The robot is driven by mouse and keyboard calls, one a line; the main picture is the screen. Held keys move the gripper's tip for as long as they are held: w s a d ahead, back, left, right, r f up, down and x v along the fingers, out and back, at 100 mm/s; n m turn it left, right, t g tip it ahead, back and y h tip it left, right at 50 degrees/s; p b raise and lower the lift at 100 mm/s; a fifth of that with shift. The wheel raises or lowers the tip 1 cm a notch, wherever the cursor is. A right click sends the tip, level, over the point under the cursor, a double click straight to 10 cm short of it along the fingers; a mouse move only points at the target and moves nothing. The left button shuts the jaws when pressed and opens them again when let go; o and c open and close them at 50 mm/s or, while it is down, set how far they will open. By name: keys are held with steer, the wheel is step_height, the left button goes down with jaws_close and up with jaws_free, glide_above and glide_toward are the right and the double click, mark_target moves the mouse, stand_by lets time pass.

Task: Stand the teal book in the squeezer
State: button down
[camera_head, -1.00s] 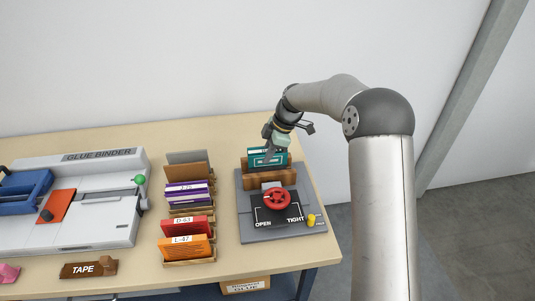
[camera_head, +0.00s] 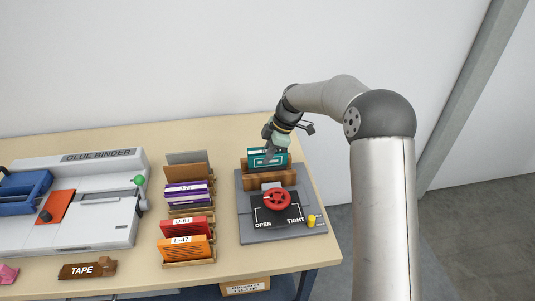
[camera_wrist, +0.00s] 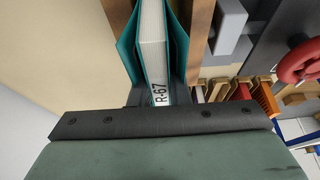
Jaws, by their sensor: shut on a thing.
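The teal book (camera_head: 268,158) is upright in the squeezer (camera_head: 245,202), between its wooden jaws (camera_head: 268,177). In the wrist view the teal book (camera_wrist: 179,50) shows its page block and a label reading R-67, with a wooden jaw (camera_wrist: 200,40) along its right side. My gripper (camera_head: 273,143) is at the book's top and shut on it; the fingertips are mostly hidden. The squeezer's red handwheel (camera_head: 277,198) is in front, above the words OPEN and TIGHT. Whether the book rests on the squeezer's base cannot be seen.
A wooden rack (camera_head: 189,263) with purple, red and orange books stands left of the squeezer. The glue binder (camera_head: 90,205) is further left, with a tape block (camera_head: 88,269) in front. A yellow knob (camera_head: 311,219) sits at the squeezer's front right corner.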

steer(key=shift+f+b, duration=0.65)
steer(key=shift+f, duration=0.15)
steer(key=c, duration=1.6)
jaws_free()
steer(key=shift+c, duration=0.2)
steer(key=shift+p+v, duration=2.75)
steer(key=shift+v, duration=2.8)
